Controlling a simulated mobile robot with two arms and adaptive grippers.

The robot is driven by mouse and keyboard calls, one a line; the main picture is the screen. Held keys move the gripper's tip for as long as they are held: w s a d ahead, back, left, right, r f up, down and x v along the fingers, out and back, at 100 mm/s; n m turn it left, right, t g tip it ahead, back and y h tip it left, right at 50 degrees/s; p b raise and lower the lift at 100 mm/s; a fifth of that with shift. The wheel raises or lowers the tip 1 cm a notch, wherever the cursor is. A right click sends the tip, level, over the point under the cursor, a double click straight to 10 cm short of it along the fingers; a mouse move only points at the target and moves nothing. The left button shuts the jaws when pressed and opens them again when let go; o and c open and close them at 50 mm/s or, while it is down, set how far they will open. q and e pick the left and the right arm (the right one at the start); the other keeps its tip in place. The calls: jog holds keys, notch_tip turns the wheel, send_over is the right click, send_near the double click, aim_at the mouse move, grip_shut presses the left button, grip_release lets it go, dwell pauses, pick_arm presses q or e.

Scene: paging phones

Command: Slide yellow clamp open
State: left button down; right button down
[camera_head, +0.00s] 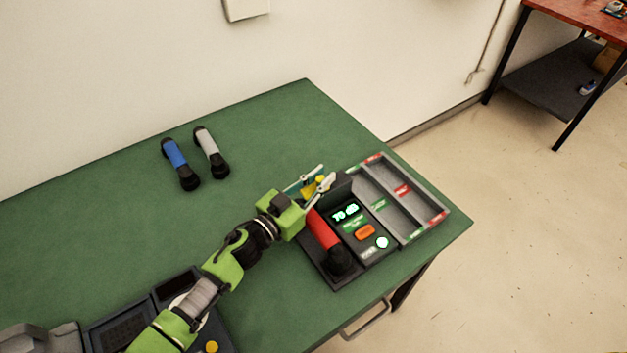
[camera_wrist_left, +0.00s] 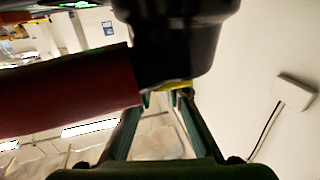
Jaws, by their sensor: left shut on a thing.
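The yellow clamp (camera_head: 309,189) sits at the far end of a dark phone station, beside the red handset (camera_head: 323,229). My left gripper (camera_head: 318,179) reaches in from the left and is shut on the clamp. In the left wrist view the clamp's yellow edge (camera_wrist_left: 173,85) shows between the fingertips. The red handset also shows there as a dark red bar (camera_wrist_left: 70,95) with a black end (camera_wrist_left: 185,45), close to the fingers. Most of the clamp is hidden by the fingers and handset. My right gripper is not in view.
The station has a lit display (camera_head: 345,212) and an orange button (camera_head: 365,232). A grey compartment tray (camera_head: 440,214) stands to its right. Blue (camera_head: 176,158) and grey (camera_head: 207,145) handsets lie apart at the back left. The green table (camera_head: 290,115) is bare behind the station.

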pick_arm(q)
jog(key=w+d, duration=0.1)
jog(key=d, duration=0.1)
jog(key=shift+w+d, duration=0.35)
jog(key=shift+r, duration=0.1)
jog(key=c, duration=1.9)
grip_release()
jog(key=shift+w+d, duration=0.1)
send_over(299, 203)
jog(key=s, duration=0.3)
jog(key=shift+s+d, duration=0.15)
jog(key=shift+d, duration=0.05)
